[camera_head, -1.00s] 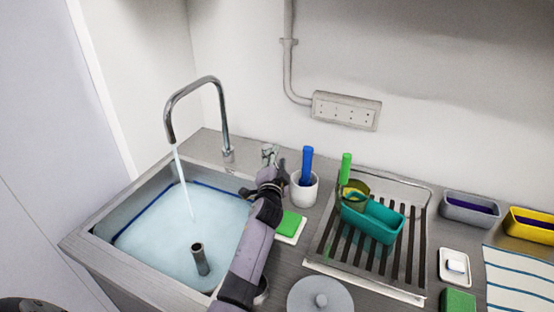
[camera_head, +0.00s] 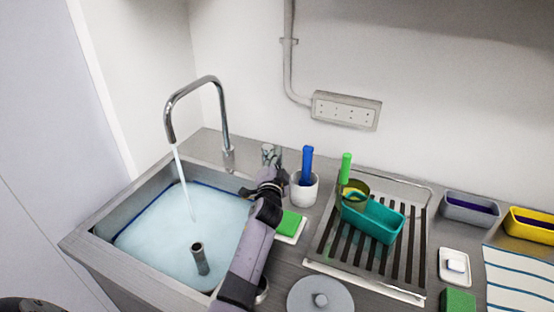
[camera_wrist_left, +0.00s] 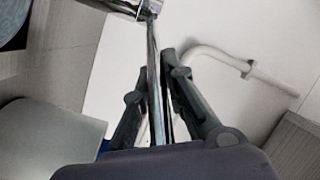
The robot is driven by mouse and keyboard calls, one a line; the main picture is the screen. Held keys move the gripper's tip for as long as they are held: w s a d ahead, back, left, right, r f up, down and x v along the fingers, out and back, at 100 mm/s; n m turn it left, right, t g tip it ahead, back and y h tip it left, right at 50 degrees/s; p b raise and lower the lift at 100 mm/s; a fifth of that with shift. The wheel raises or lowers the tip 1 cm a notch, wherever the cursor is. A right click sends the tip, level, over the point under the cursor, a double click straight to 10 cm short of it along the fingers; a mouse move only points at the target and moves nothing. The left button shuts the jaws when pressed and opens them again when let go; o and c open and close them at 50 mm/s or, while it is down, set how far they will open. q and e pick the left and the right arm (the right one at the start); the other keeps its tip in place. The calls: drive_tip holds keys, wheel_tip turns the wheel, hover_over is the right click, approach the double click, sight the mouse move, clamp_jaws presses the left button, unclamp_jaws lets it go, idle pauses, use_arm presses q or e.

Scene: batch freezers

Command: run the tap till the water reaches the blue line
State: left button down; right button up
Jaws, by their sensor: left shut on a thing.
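The chrome tap (camera_head: 213,82) stands behind the sink (camera_head: 95,222), and a stream of water (camera_head: 184,180) falls from its spout. Pale blue water (camera_head: 165,230) fills much of the basin around an upright grey standpipe (camera_head: 199,258). The dark blue line (camera_head: 143,207) shows on the basin wall just above or at the water's edge along the left and back. My left gripper (camera_head: 270,168) is at the tap's handle (camera_head: 268,150) right of the spout base. In the left wrist view its fingers (camera_wrist_left: 155,75) close around a slim metal lever. My right gripper is not in view.
A round grey lid (camera_head: 318,292) lies in front.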

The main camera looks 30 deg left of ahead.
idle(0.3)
use_arm(q)
drive_tip(key=s+a+m+h+p, duration=0.3)
drive_tip(key=a+m+h+p, duration=0.2)
drive_tip(key=h, duration=0.6)
drive_tip(key=shift+f+m+p, duration=0.2)
drive_tip(key=shift+m+p, duration=0.3)
drive_tip(key=shift+m, duration=0.6)
drive_tip(key=shift+a, duration=0.1)
